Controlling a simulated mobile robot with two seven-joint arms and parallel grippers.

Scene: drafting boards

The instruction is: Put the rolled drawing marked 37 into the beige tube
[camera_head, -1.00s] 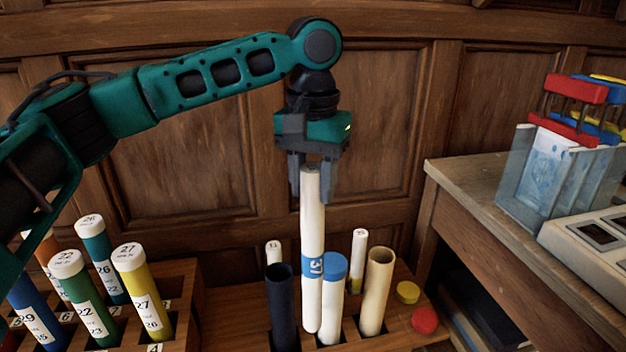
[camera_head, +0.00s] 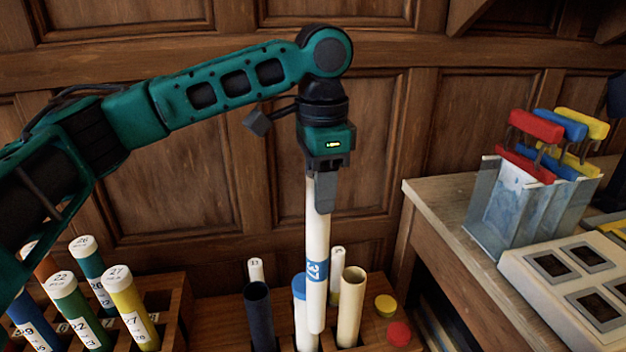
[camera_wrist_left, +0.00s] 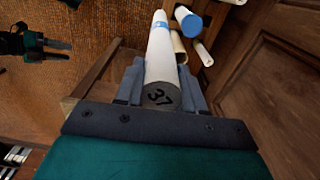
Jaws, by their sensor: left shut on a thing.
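The rolled drawing marked 37 (camera_head: 316,240) is a long white roll with a blue numbered band. My left gripper (camera_head: 321,190) is shut on its upper end and holds it nearly upright. In the left wrist view the roll's end (camera_wrist_left: 160,95) with the number 37 sits between the fingers. The open beige tube (camera_head: 351,300) stands in the rack just right of the roll's lower end. The roll's lower end is in front of the blue-capped tube and the beige tube's left side in the picture; it is not in the beige tube's mouth. My right gripper is not seen in the head view.
An open dark navy tube (camera_head: 259,312) and a blue-capped white tube (camera_head: 302,318) stand left of the beige tube. Yellow (camera_head: 385,305) and red (camera_head: 399,333) caps lie to its right. A rack of labelled tubes (camera_head: 174,305) is at left, a side table (camera_head: 440,215) at right.

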